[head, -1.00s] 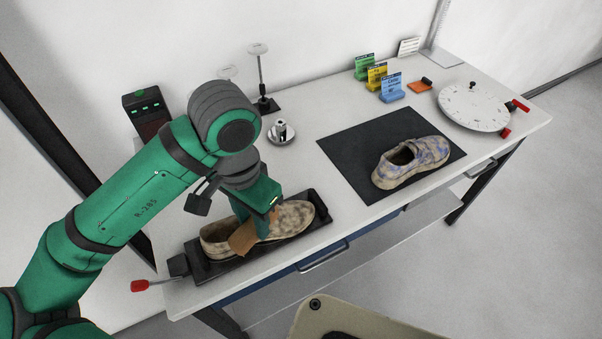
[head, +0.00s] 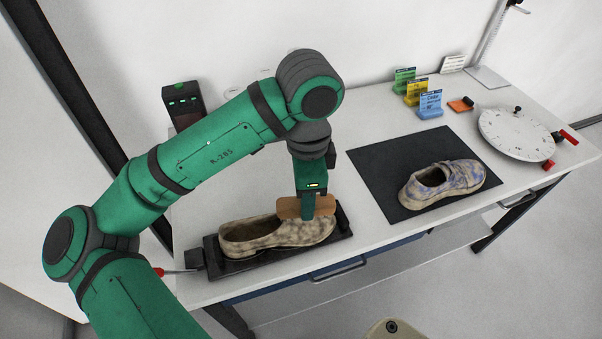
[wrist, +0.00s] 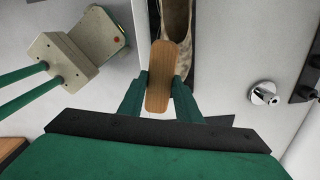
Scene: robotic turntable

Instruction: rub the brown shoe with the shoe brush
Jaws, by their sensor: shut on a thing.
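A brown mottled shoe (head: 252,238) lies in a black holder (head: 240,264) at the table's front left; part of it also shows in the wrist view (wrist: 175,22). My gripper (head: 309,212) is shut on the wooden shoe brush (head: 290,207), which also shows between the fingers in the wrist view (wrist: 159,80). The brush is over the front part of the shoe, at its upper surface. The bristles are hidden, so I cannot tell whether they touch. A second shoe (head: 440,185), mottled tan and blue, lies on a black mat (head: 375,168) to the right.
A white round turntable (head: 516,134) with red handles stands at the far right. Green, yellow and blue cards (head: 430,104) stand at the back beside an orange block (head: 460,104). A metal knob (wrist: 264,94) shows in the wrist view. A red-tipped lever (head: 160,271) sticks out left of the holder.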

